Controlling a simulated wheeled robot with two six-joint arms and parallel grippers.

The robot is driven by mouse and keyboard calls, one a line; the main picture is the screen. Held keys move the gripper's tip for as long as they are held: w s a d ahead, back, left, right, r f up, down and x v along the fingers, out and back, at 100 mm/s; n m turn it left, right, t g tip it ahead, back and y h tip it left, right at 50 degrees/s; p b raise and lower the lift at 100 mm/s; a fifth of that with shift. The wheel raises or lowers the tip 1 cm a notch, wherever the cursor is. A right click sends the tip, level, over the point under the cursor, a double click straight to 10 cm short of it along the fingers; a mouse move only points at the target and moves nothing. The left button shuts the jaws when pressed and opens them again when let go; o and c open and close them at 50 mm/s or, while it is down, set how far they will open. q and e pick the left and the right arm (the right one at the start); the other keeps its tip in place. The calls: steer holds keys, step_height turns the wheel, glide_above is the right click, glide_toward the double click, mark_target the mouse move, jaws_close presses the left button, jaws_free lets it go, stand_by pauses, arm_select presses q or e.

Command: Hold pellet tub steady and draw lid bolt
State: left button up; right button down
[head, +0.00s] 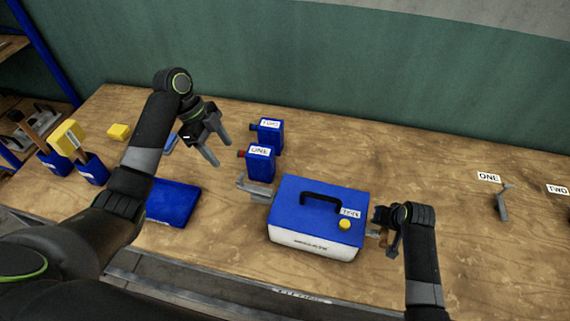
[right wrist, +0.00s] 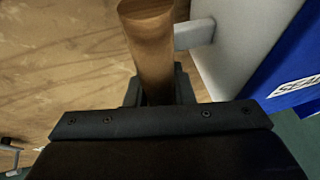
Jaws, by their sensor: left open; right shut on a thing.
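The pellet tub (head: 300,240) is a white box with a blue lid, a black carry handle and a yellow knob, standing on the bench. A grey bracket (head: 256,190) sits at its left side. My right gripper (head: 381,216) is at the tub's right side. In the right wrist view it is shut on a brown cylindrical grip (right wrist: 149,45), joined by a grey stub (right wrist: 194,34) to the tub's white wall; this looks like the lid bolt. My left gripper (head: 222,153) is open and empty above the bench, left of and behind the tub, apart from it.
Blue containers marked ONE (head: 260,165) and TWO (head: 270,135) stand behind the tub. A blue flat item (head: 172,204) lies to its left. A grey tool (head: 502,203) lies far right by ONE and TWO labels. The bench between is clear.

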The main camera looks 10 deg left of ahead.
steer(key=c, duration=1.2)
jaws_free()
steer(key=shift+a, duration=0.15)
steer(key=shift+o, duration=0.2)
steer(key=shift+r, duration=0.1)
